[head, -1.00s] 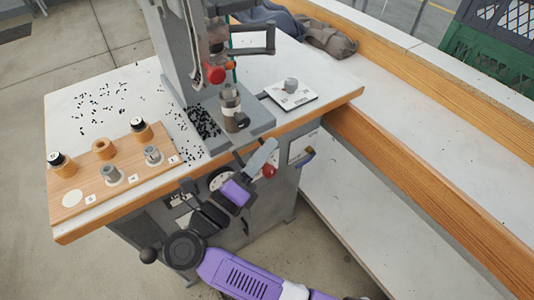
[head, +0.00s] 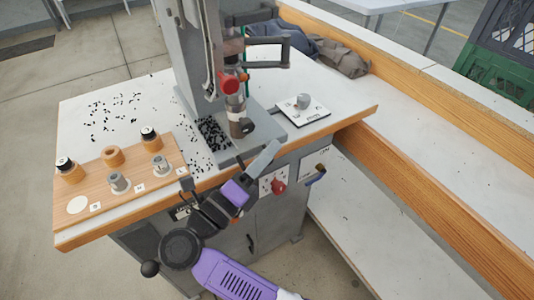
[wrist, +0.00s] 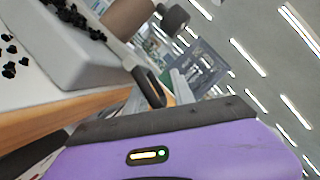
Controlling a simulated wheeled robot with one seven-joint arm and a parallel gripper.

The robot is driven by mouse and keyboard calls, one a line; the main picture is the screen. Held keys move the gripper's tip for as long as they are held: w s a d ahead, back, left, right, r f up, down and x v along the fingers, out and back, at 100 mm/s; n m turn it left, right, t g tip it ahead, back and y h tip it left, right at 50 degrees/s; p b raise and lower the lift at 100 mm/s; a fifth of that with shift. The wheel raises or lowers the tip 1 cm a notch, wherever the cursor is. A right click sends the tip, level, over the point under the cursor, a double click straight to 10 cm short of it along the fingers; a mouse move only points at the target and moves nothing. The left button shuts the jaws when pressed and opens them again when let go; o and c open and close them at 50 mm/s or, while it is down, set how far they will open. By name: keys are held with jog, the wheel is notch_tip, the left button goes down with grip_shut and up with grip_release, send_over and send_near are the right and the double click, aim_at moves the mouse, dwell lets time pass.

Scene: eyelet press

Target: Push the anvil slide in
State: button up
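A white plate with a grey round piece on it, which looks like the anvil slide (head: 303,110), lies to the right of the press base in the head view. A dark bar seems to join it to the base. The press base (head: 262,137) carries a brown and grey cylinder (head: 240,122) under the press head. My gripper (head: 264,157) is at the front edge of the bench, below and left of the plate and apart from it. Its fingers also show in the wrist view (wrist: 166,86), close together and empty as far as visible. Their gap is unclear.
A wooden board (head: 120,178) with several small fittings lies at left. Black eyelets (head: 213,133) are scattered by the base. A red knob (head: 278,185) and blue-handled lever (head: 317,174) stick out from the front. A wood-edged bench (head: 440,185) stands at right.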

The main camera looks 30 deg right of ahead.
jog(key=shift+f, duration=0.1)
jog(key=b+v, duration=0.1)
jog(key=v, duration=0.7)
jog(key=shift+d, duration=0.15)
dwell(0.5)
